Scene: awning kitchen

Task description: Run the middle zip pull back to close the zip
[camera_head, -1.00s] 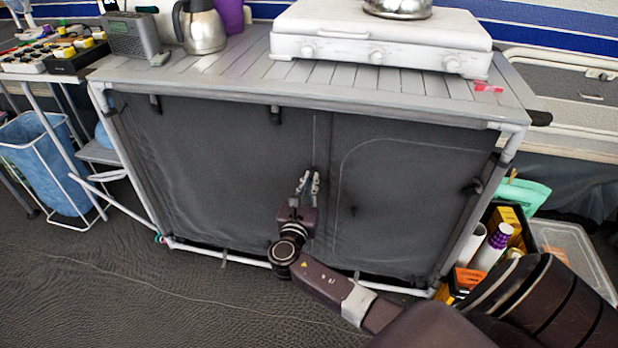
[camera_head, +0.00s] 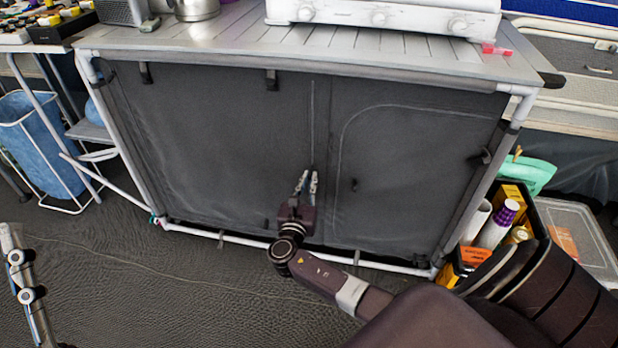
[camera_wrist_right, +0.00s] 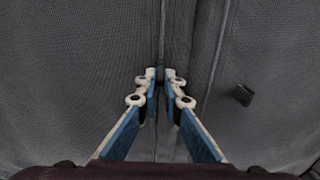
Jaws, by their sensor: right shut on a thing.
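The grey fabric cabinet front (camera_head: 210,160) has a vertical middle zip line (camera_head: 313,110), which also runs up the centre of the right wrist view (camera_wrist_right: 162,35). My right gripper (camera_head: 308,176) is at this line, around the mid-height of the front. In the right wrist view its fingertips (camera_wrist_right: 161,76) are close together on the zip line. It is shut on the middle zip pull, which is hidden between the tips. Part of my left gripper (camera_head: 25,290) shows at the lower left edge, away from the cabinet; its opening cannot be judged.
A dark tab (camera_head: 354,184) hangs on the right panel, also in the wrist view (camera_wrist_right: 243,95). A white stove (camera_head: 385,14) stands on the slatted top. A crate of bottles (camera_head: 540,226) stands at right, a blue bin (camera_head: 45,145) at left.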

